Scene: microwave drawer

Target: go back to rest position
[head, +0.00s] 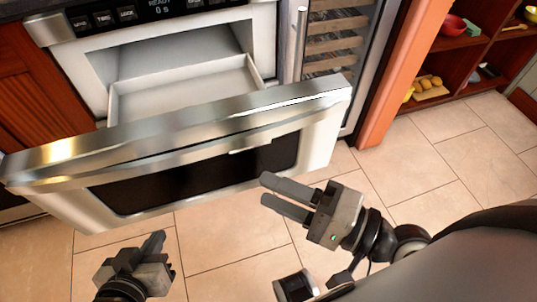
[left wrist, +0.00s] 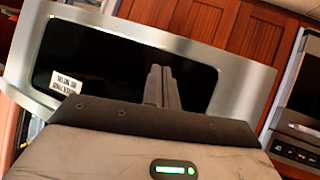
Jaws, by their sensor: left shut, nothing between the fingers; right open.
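The microwave drawer (head: 185,90) is pulled out, and its white tray inside looks empty. Its steel front with a dark window (head: 200,172) and long handle faces me. My left gripper (head: 155,240) is shut and empty, in front of and below the drawer front at the lower left. In the left wrist view its closed fingers (left wrist: 162,85) show before the dark window of the drawer front (left wrist: 120,62). My right gripper (head: 264,190) is open and empty, pointing left, close to the lower right part of the drawer front in the picture. I see no contact with the drawer.
A control panel (head: 150,12) is above the drawer. A glass-fronted cooler (head: 335,40) stands right of it. Open shelves with bowls and yellow fruit (head: 428,84) are at the far right. Wooden cabinets (head: 30,85) stand at left. The tiled floor (head: 410,150) is clear.

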